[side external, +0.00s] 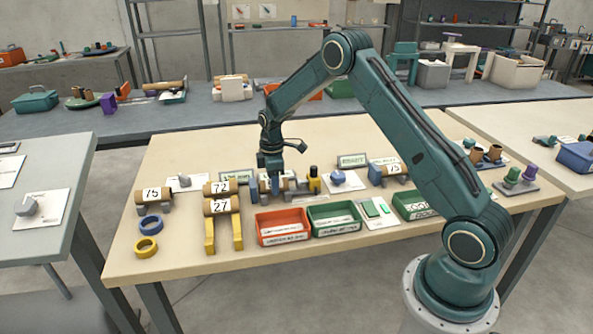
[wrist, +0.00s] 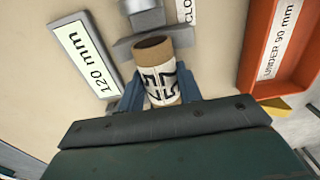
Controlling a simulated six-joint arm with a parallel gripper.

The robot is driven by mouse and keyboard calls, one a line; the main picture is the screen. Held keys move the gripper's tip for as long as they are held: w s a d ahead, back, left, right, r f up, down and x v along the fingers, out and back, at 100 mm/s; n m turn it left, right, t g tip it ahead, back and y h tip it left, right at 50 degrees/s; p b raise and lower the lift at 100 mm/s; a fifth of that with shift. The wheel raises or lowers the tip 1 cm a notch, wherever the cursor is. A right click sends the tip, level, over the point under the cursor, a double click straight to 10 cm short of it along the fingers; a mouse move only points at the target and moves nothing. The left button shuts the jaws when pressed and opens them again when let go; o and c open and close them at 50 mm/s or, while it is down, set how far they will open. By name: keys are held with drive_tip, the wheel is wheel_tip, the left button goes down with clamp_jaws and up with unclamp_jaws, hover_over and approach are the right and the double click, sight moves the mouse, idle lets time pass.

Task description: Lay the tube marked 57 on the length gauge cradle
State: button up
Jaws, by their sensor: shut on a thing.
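My gripper (side external: 275,188) points down at the middle of the table, its blue fingers shut on a brown cardboard tube with a white label (wrist: 162,80). The label's black digits look like 57, turned sideways in the wrist view. The tube lies across between the fingertips in the wrist view (wrist: 158,92), its open end showing. Grey blocks (wrist: 150,22), apparently part of the length gauge cradle, are just beyond that end. In the side view the tube (side external: 291,184) is low among grey and blue supports, partly hidden; I cannot tell whether it rests on them.
Tubes marked 75 (side external: 153,195), 72 (side external: 220,188) and 27 (side external: 222,206) are at left; another 75 tube (side external: 395,169) is at right. A yellow-black post (side external: 314,181) stands beside the gripper. Orange (side external: 283,238) and green bins (side external: 334,229) stand in front. A 120 mm sign (wrist: 84,58) lies nearby.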

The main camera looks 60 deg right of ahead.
drive_tip(key=o, duration=1)
drive_tip(key=shift+c, duration=0.2)
wheel_tip(320, 180, up, 13)
drive_tip(key=shift+r, duration=0.1)
idle(0.5)
